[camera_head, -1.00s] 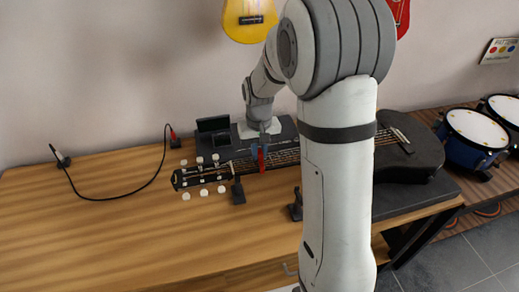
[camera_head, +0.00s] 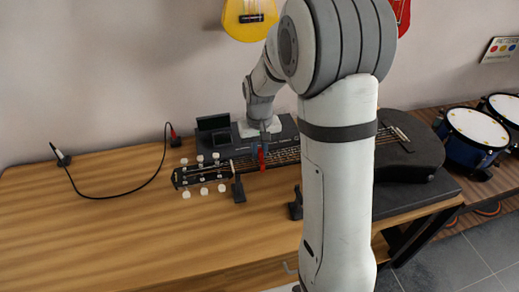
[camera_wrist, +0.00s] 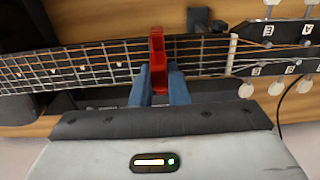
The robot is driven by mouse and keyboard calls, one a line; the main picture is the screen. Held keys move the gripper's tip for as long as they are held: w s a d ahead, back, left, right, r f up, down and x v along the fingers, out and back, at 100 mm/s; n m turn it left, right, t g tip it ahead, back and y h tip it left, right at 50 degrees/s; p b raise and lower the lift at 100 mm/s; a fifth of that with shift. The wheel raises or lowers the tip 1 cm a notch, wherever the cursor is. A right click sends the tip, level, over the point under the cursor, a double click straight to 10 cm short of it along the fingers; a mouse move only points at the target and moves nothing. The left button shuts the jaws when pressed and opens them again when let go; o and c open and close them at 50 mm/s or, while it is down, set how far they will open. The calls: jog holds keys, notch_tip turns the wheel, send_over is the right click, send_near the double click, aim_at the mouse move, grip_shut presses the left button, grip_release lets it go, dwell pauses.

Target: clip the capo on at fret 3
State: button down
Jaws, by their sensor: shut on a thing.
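The red capo (camera_wrist: 158,60) lies across the guitar neck in the wrist view, and it also shows in the head view (camera_head: 261,159). My gripper (camera_wrist: 159,85) is shut on the capo's near end with its two blue fingers. In the head view my gripper (camera_head: 264,140) is over the neck, a little right of the headstock. The black guitar (camera_head: 406,158) lies on the table with its headstock (camera_head: 203,174) pointing left. The fretboard (camera_wrist: 75,63) shows frets, strings and light dots. I cannot tell whether the capo is clamped on the neck or only held at it.
Neck supports (camera_head: 238,190) and (camera_head: 295,205) stand on the wooden table (camera_head: 110,230). A black cable (camera_head: 128,195) lies at left. A dark device (camera_head: 213,123) stands behind the headstock. Blue drums (camera_head: 470,140) stand at far right. The table's front left is clear.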

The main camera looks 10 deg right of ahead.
jog(key=shift+f+b, duration=0.3)
jog(key=shift+f, duration=0.05)
dwell(0.4)
jog(key=c, duration=1.3)
grip_release()
jog(key=shift+r, duration=0.1)
notch_tip(320, 180, up, 7)
jog(key=shift+f, duration=0.1)
jog(key=shift+r, duration=0.4)
